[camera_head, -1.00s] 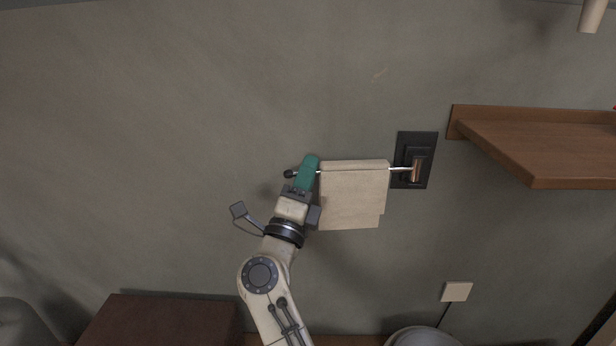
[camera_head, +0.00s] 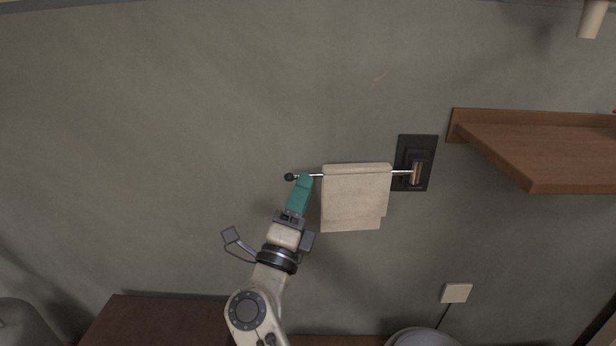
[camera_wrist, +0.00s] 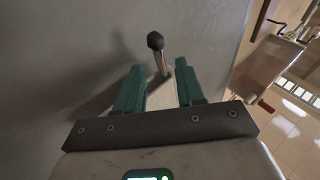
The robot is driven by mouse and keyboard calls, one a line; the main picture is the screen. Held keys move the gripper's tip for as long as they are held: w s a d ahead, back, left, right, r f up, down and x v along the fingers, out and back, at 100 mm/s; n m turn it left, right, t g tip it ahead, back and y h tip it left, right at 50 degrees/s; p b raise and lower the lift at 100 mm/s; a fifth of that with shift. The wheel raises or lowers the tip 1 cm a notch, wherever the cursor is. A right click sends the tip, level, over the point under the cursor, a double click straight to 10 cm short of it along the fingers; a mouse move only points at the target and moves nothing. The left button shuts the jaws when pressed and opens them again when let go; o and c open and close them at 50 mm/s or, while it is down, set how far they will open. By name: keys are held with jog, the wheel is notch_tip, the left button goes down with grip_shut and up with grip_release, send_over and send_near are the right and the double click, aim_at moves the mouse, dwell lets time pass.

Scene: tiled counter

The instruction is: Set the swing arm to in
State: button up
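The swing arm (camera_head: 402,173) is a thin metal rod held out level from a dark wall mount (camera_head: 416,163) with a copper-coloured part at its right. Its left end has a black ball knob (camera_head: 290,177), which also shows in the wrist view (camera_wrist: 155,40). A beige towel (camera_head: 354,200) hangs over the rod. My gripper (camera_head: 305,179) has green fingers, with its tips at the rod just right of the knob. In the wrist view the fingers (camera_wrist: 160,76) stand apart, with the rod's knob end beyond and between them. Contact with the rod cannot be told.
A wooden shelf (camera_head: 540,155) juts out right of the mount. A small pale wall plate (camera_head: 456,292) with a cord is at lower right, above a grey round thing (camera_head: 424,338). A dark brown surface (camera_head: 155,322) is at lower left. The wall left of the knob is clear.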

jog(key=v, duration=0.7)
jog(key=shift+p, duration=0.4)
